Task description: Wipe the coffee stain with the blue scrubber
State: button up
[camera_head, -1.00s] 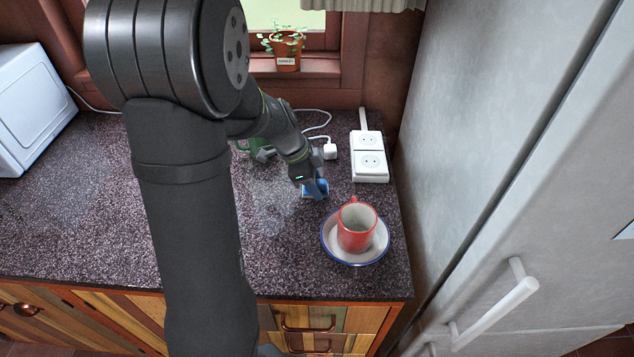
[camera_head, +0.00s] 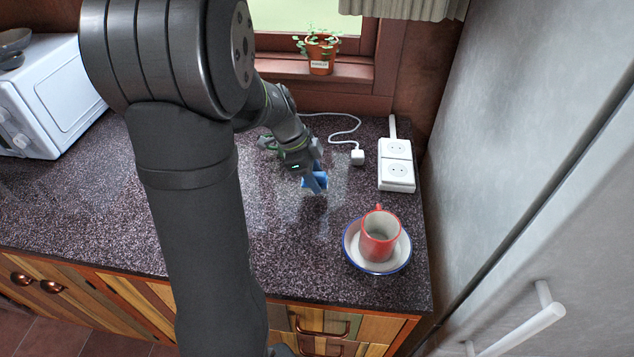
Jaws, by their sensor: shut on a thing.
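My gripper (camera_head: 310,176) is shut on the blue scrubber (camera_head: 315,182), low at the dark speckled countertop (camera_head: 200,235). I cannot tell for certain whether the scrubber touches the surface. A pale, smeared patch, which looks like the stain (camera_head: 331,208), shows on the counter around and to the right of the scrubber. Part of the counter behind and left of the gripper is hidden by my arm.
A red mug (camera_head: 380,236) stands on a blue-rimmed saucer (camera_head: 350,250) at the front right. A white socket strip (camera_head: 396,172) and a plug (camera_head: 357,157) with cable lie behind. A microwave (camera_head: 50,100) stands at left. The front middle counter is clear.

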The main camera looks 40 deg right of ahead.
jog(key=shift+r, duration=2.35)
